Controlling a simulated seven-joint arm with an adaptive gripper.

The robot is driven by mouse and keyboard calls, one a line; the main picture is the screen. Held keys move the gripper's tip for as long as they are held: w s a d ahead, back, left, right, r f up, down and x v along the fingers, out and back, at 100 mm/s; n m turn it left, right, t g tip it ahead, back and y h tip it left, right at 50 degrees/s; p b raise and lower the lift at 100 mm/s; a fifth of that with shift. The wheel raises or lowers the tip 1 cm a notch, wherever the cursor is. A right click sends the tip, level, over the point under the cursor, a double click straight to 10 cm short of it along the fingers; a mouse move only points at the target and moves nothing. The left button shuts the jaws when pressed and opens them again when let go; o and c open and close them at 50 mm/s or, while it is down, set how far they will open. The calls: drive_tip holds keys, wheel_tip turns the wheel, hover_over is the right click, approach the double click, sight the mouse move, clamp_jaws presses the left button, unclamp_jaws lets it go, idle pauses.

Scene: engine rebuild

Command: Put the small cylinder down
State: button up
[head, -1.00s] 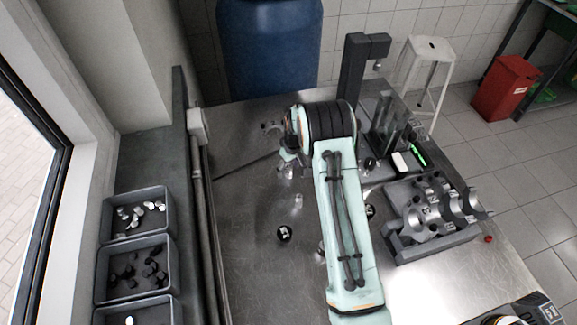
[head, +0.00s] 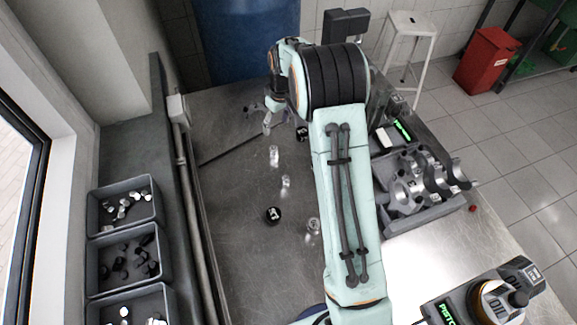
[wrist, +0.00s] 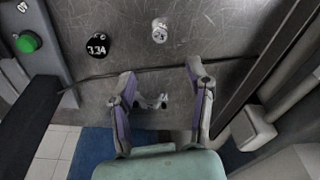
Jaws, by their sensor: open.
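My gripper (head: 266,122) is open and empty, at the far side of the table; its two spread fingers (wrist: 160,72) show in the wrist view. A small clear-silver cylinder (head: 274,155) stands upright on the metal table, just on the near side of the fingers and apart from them. It also shows in the wrist view (wrist: 159,31), beyond the fingertips. Two similar small cylinders stand nearer, one in the middle (head: 286,181) and one beside my arm (head: 313,226).
A black labelled piece (wrist: 97,45) and another black piece (head: 273,214) are on the table. A thin dark rod (head: 236,147) and a small metal part (wrist: 150,101) lie near the fingers. Bins (head: 93,247) line the left; an engine block (head: 390,210) is right.

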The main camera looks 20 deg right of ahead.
drive_tip(key=s+a+r+m, duration=0.1)
drive_tip(key=s+a+r, duration=0.1)
drive_tip(key=s+r, duration=0.5)
drive_tip(key=s+a+r+m, duration=0.1)
drive_tip(key=s+a+r, duration=0.3)
drive_tip(key=s, duration=0.5)
drive_tip(key=s+a+m+g, duration=0.1)
drive_tip(key=s, duration=1.7)
drive_tip(key=shift+s+r+g, duration=0.2)
drive_tip(key=shift+s+g, duration=0.15)
drive_tip(key=shift+g, duration=0.05)
